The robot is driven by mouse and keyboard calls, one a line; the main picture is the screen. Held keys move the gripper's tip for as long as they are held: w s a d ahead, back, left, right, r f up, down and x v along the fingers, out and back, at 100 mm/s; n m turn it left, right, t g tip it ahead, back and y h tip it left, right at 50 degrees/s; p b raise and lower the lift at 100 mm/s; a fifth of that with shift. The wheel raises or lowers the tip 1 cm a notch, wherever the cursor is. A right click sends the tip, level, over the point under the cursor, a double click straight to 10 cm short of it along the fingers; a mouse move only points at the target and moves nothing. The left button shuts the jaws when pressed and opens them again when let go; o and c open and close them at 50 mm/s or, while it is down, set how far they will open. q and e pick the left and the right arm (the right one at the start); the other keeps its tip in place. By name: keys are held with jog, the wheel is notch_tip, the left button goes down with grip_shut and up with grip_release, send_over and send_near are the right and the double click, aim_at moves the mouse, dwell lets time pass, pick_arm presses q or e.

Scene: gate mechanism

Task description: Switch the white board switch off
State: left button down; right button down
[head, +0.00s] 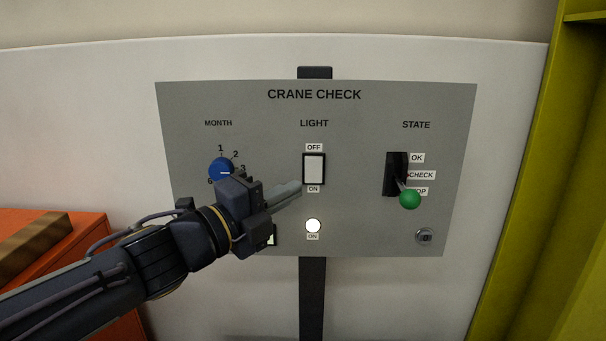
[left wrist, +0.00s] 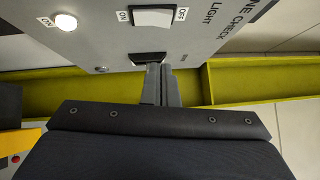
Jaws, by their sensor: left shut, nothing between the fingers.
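The white board switch (head: 314,169) is a white rocker in a black frame on the grey CRANE CHECK panel (head: 365,110), under the word LIGHT. OFF is marked above it and ON below it. The switch also shows at the top of the left wrist view (left wrist: 153,18). A round lamp (head: 313,226) below it glows white; it also shows in the left wrist view (left wrist: 66,22). My left gripper (head: 298,187) is shut and empty, its fingertips just left of and below the switch. I cannot tell whether they touch the panel. My right gripper is not in view.
A blue MONTH knob (head: 220,169) sits left, behind my left gripper. A STATE lever with a green ball (head: 410,199) sits right, with a keyhole (head: 425,236) below. A yellow-green frame (head: 540,190) stands right; an orange box (head: 75,270) is at lower left.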

aim_at(319, 164)
pick_arm(q)
jog(key=w+d, duration=0.1)
jog(key=w+p, duration=0.1)
jog(key=w, duration=0.1)
jog(key=w+d+r, duration=0.1)
jog(key=w, duration=0.1)
jog(key=shift+w+d, duration=0.1)
jog(key=shift+d, duration=0.2)
jog(key=shift+w+p, duration=0.3)
jog(key=shift+w, duration=0.35)
jog(key=shift+w+r, duration=0.1)
jog(key=shift+w, duration=0.05)
